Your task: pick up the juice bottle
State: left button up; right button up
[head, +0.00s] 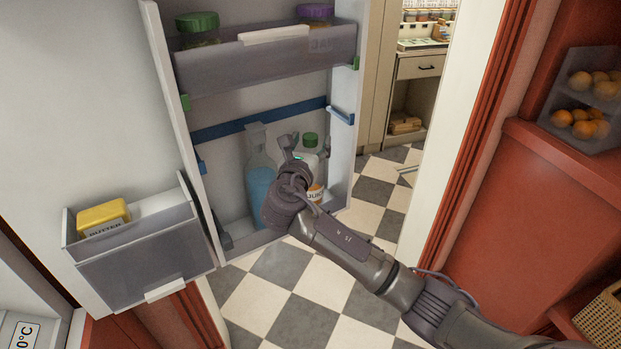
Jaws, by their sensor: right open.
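The juice bottle (315,191) stands upright in the lower door compartment of the open fridge. It is pale with a green cap and a label partly reading "JUI". My right gripper (305,148) is open at the bottle's upper left, with its fingers near the bottle's neck. The gripper and wrist hide part of the bottle, and I cannot tell whether the fingers touch it. A clear bottle with blue liquid (260,183) stands just left of it, partly behind my wrist. My left gripper is not in view.
The fridge door's upper bin (265,62) holds a green-lidded jar (198,27) and a purple-lidded jar (316,13). A side bin (150,262) holds butter (103,216). Red shelving (545,190) stands at right.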

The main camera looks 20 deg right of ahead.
jog(key=shift+w+d, duration=0.1)
jog(key=shift+w, duration=0.05)
grip_shut()
dwell(0.5)
